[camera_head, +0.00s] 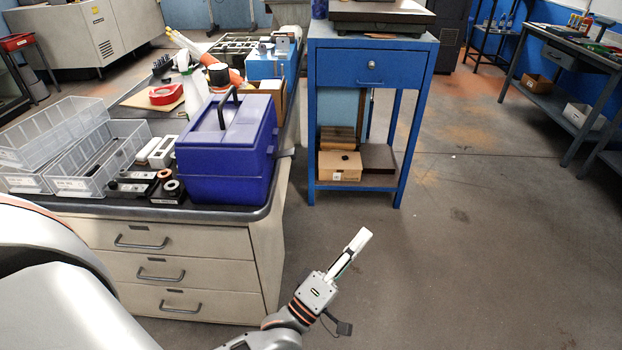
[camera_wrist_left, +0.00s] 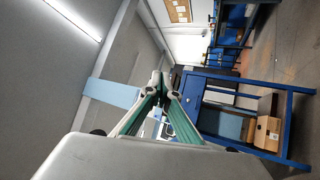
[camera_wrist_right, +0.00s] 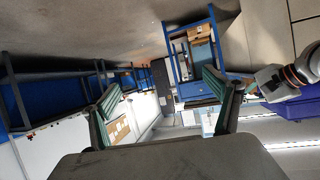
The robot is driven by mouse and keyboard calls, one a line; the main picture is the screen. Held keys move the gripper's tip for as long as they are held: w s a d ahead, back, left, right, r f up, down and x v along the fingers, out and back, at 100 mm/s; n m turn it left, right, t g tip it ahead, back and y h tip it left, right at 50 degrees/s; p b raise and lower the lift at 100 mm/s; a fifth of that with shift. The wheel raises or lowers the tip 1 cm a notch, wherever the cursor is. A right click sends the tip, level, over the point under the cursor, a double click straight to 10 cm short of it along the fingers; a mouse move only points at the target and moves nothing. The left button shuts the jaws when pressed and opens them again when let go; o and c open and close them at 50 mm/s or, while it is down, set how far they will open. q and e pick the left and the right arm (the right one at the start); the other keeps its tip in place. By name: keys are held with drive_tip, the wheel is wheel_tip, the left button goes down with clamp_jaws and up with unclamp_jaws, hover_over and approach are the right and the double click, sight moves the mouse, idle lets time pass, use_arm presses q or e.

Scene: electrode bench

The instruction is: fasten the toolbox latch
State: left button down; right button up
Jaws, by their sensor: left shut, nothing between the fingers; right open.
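The blue-purple toolbox (camera_head: 228,150) stands on the near right corner of the bench, its lid down and its dark carry handle raised. I cannot make out its latch. Part of the toolbox also shows at the right edge of the right wrist view (camera_wrist_right: 298,107). My left gripper (camera_head: 362,239) is shut and empty, in the air to the right of the bench and clear of the toolbox. Its fingers meet in the left wrist view (camera_wrist_left: 160,84). My right gripper (camera_wrist_right: 162,82) is open with nothing between its fingers; it is outside the head view.
Clear plastic bins (camera_head: 95,165) and small parts crowd the bench left of the toolbox. A white spray bottle (camera_head: 193,88) and a cardboard box (camera_head: 275,94) stand behind it. A blue table (camera_head: 371,68) is beyond to the right. Open floor (camera_head: 480,240) lies on the right.

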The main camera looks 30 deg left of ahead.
sight(284, 156)
use_arm(q)
drive_tip(key=w+a+f+m+g+y+b, duration=0.1)
drive_tip(key=w+a+f+m+y+b, duration=0.1)
drive_tip(key=a+m+y, duration=0.4)
drive_tip(key=w+a+f+m+g+y+b, duration=0.1)
drive_tip(key=a+f+m+y+b, duration=0.3)
drive_tip(key=m+y, duration=0.6)
drive_tip(key=w+a+f+m+g+y+b, duration=0.2)
drive_tip(key=a+m+y+b, duration=0.3)
drive_tip(key=m, duration=1.4)
drive_tip(key=w+a+f+y, duration=0.1)
drive_tip(key=a+y, duration=0.2)
use_arm(e)
drive_tip(key=a+f+m, duration=0.1)
drive_tip(key=a+f, duration=0.1)
drive_tip(key=f, duration=0.1)
drive_tip(key=s+a+f+m, duration=0.1)
drive_tip(key=shift+f+m+y, duration=0.25)
drive_tip(key=shift+m+y, duration=0.05)
use_arm(q)
drive_tip(key=shift+a, duration=0.1)
drive_tip(key=s+r+x, duration=0.2)
drive_tip(key=x, duration=1)
drive_tip(key=shift+w+r, duration=0.2)
drive_tip(key=shift+w, duration=0.05)
use_arm(e)
drive_tip(key=shift+w+d+r+n, duration=0.1)
drive_tip(key=shift+w+d+n, duration=0.15)
drive_tip(key=shift+d+n, duration=0.45)
